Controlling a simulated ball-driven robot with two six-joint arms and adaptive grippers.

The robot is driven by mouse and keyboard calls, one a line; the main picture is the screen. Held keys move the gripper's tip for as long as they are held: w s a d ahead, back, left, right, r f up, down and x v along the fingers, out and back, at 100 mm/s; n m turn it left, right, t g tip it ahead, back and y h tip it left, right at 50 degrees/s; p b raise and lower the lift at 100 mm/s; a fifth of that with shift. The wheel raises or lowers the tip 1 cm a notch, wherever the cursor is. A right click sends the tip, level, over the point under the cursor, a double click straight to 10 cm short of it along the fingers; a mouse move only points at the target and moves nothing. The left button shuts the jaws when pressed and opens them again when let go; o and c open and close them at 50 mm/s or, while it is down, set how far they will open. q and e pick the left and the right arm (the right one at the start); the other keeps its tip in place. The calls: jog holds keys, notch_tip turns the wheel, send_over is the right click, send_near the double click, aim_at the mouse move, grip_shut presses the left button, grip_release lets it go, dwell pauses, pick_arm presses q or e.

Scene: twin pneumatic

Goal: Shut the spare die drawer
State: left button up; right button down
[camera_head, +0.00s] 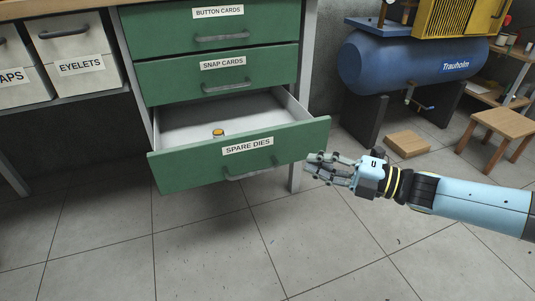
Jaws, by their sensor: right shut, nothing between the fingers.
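The spare die drawer (180,174) is the lowest green drawer of the cabinet, labelled "SPARE DIES". It is pulled out, and its pale inside shows. A small die (218,133) with an orange-yellow top sits inside it, behind the front panel. A grey bar handle (248,174) is on the drawer front, below the label. My right gripper (309,167) is shut and empty, at the right end of the drawer front. Its fingertips overlap the panel's right edge in the picture; I cannot tell whether they touch it. My left gripper is not in view.
The "SNAP CARDS" drawer (264,65) and "BUTTON CARDS" drawer (265,22) above are shut. Pale bins (82,85) stand on a shelf at left. A blue tank (398,68), a cardboard-brown box (407,144) and a wooden stool (508,125) are at right. The tiled floor in front is clear.

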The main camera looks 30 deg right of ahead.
aim_at(268, 140)
jog(key=b+x, duration=0.1)
jog(key=x, duration=0.3)
jog(key=d+b+x, duration=0.1)
jog(key=x, duration=0.3)
jog(key=w+d+b+x, duration=0.1)
jog(key=x, duration=0.3)
jog(key=shift+w+f+b, duration=0.1)
jog(key=shift+w+b, duration=0.05)
jog(key=shift+b, duration=0.25)
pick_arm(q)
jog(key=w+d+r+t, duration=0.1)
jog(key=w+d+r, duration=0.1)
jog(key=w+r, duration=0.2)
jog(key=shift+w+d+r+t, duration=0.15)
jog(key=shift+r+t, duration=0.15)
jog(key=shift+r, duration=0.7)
pick_arm(e)
jog(key=shift+w+d, duration=0.1)
jog(key=shift+w, duration=0.35)
